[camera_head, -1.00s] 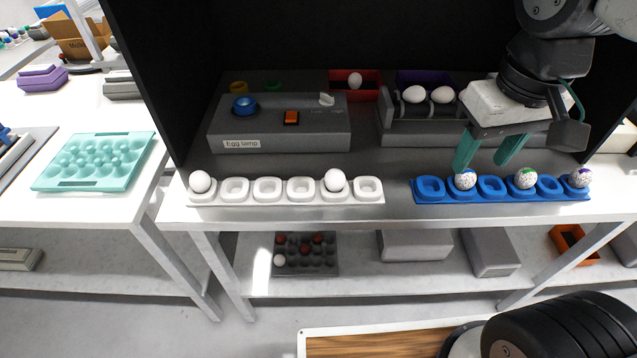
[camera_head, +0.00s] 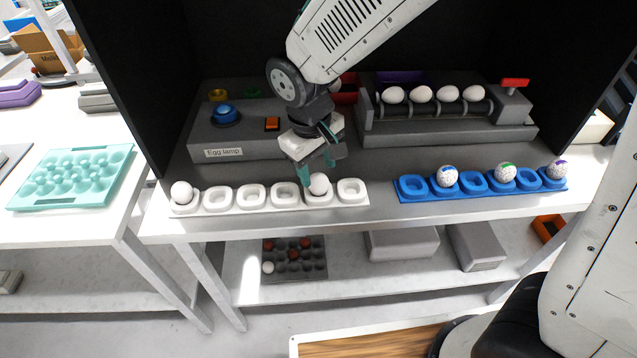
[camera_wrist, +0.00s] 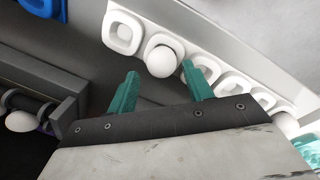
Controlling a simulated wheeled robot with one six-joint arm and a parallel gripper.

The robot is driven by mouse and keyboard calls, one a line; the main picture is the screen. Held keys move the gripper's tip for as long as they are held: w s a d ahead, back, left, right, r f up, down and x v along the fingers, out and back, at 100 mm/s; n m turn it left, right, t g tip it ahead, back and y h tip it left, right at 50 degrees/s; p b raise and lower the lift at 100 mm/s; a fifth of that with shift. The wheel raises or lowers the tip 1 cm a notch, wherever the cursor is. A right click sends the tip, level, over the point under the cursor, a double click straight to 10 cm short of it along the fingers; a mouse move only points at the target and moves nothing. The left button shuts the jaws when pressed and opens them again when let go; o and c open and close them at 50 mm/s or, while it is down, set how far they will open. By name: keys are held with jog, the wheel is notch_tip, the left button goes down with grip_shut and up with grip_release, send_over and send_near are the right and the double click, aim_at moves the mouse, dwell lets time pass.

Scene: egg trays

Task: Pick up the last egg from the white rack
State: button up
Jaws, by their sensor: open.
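The white rack (camera_head: 268,199) is a row of several cups at the front of the dark cabinet. Two white eggs sit in it: one egg (camera_head: 181,193) in the leftmost cup and another egg (camera_head: 318,184) in the second cup from the right. My gripper (camera_head: 318,180) is open and empty, with its teal fingers close to the right-hand egg. In the wrist view that egg (camera_wrist: 161,60) sits in its cup beyond the gap between the fingers (camera_wrist: 158,82), and the left egg (camera_wrist: 286,125) shows at the right edge.
A blue rack (camera_head: 413,199) with several speckled eggs stands to the right. Behind are the egg lamp box (camera_head: 228,147) and a grey roller unit (camera_head: 440,129) bearing several white eggs. A teal tray (camera_head: 55,199) lies on the left table.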

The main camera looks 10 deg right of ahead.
aim_at(318, 177)
notch_tip(318, 177, down, 4)
jog(key=shift+w+d+f, duration=0.1)
jog(key=shift+w, duration=0.05)
jog(key=c, duration=0.4)
